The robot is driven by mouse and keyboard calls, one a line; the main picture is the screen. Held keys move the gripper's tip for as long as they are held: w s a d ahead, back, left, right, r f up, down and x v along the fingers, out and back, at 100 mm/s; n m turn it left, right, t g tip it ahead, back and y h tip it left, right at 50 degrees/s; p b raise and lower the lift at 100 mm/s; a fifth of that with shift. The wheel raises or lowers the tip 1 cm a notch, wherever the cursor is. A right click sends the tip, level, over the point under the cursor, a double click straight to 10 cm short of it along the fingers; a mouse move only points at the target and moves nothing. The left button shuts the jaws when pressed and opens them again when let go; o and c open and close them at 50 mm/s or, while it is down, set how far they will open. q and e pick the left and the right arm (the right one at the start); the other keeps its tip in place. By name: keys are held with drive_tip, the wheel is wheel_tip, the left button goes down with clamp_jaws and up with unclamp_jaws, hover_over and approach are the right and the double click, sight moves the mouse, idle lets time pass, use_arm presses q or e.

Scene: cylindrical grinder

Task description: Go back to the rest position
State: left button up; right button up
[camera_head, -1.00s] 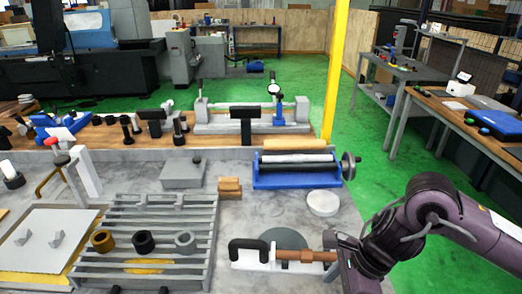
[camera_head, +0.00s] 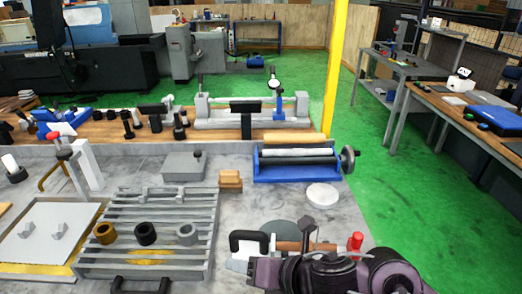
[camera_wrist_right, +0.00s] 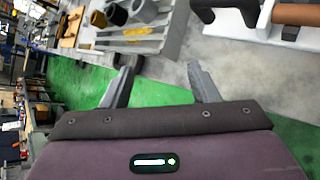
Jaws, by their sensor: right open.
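My right gripper (camera_wrist_right: 162,85) is open in the right wrist view, its two grey fingers spread apart with nothing between them. It is apart from the bench, whose things show past the fingers. In the head view my purple right arm (camera_head: 335,272) lies across the bottom right, in front of the bench's front edge. Its fingertips are hard to make out there. My left gripper is not in view.
A slatted grey rack (camera_head: 200,215) holds three rings. Close to my right arm are a black-handled clamp-like tool (camera_head: 240,240), a brown handle (camera_head: 287,246) and a red cylinder (camera_head: 355,241). A blue roller fixture (camera_head: 297,172) stands behind. Green floor is open at right.

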drive_tip(key=d+f+m+t+h, duration=0.25)
drive_tip(key=d+m+h, duration=0.55)
drive_tip(key=m, duration=1.3)
drive_tip(key=s+d+f+m+g+h, duration=0.1)
drive_tip(key=s+d+f+m+g, duration=0.2)
drive_tip(key=s+d+f+m, duration=0.35)
drive_tip(key=s+d+f+m+g, duration=0.3)
drive_tip(key=s+d+m, duration=0.2)
drive_tip(key=d+m, duration=0.3)
wheel_tip(320, 180, down, 29)
drive_tip(key=s+a+g, duration=0.1)
drive_tip(key=s+d+f, duration=0.1)
drive_tip(key=s+f, duration=0.8)
drive_tip(key=s, duration=0.1)
drive_tip(key=s+d+f+g, duration=0.1)
drive_tip(key=s+d+f, duration=0.1)
drive_tip(key=s+f, duration=0.8)
drive_tip(key=shift+d+f, duration=0.2)
drive_tip(key=shift+d, duration=0.05)
